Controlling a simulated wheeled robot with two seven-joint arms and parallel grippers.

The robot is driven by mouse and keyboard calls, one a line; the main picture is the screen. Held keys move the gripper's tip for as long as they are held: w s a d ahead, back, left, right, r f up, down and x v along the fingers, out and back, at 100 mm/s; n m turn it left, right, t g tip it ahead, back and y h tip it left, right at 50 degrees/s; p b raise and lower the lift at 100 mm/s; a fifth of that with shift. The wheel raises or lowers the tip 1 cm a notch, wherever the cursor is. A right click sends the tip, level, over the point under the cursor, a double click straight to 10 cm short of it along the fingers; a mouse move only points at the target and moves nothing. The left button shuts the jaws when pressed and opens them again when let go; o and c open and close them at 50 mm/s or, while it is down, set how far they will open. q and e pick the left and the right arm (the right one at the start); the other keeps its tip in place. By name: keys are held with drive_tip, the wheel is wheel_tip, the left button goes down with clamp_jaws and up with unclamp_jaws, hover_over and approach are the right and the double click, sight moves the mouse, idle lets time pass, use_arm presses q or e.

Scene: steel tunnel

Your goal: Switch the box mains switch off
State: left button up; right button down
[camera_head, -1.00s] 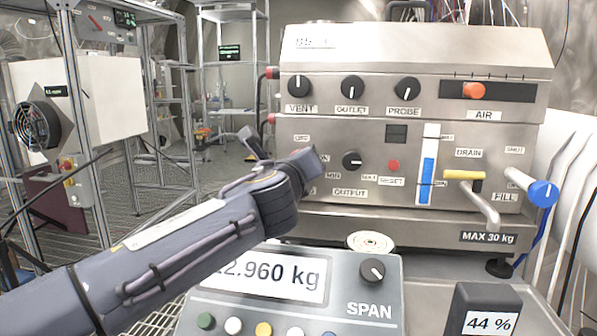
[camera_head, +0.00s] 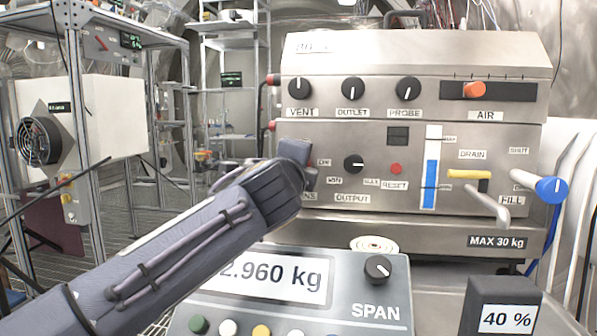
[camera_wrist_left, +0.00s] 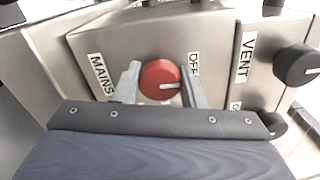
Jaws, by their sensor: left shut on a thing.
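The steel box (camera_head: 420,60) stands in the middle of the head view. The white line points toward the OFF label side. My left gripper (camera_wrist_left: 160,86) has its two fingers on either side of the red knob, shut on it. In the head view the left wrist (camera_head: 280,180) hides the knob and fingers. My right gripper is not in view.
A scale with a SPAN knob (camera_head: 377,268) stands in front of the box, below my left arm. The box front carries black VENT, OUTLET and PROBE knobs, a yellow-handled drain lever (camera_head: 468,174) and a blue fill valve (camera_head: 551,189). A small 40 % display (camera_head: 507,318) is at lower right.

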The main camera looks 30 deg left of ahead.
use_arm(q)
drive_tip(key=shift+n, duration=0.4)
drive_tip(key=o, duration=1)
drive_tip(key=p+v, duration=0.1)
drive_tip(key=v, duration=0.6)
drive_tip(key=shift+s+d, duration=0.15)
drive_tip(key=shift+s, duration=0.2)
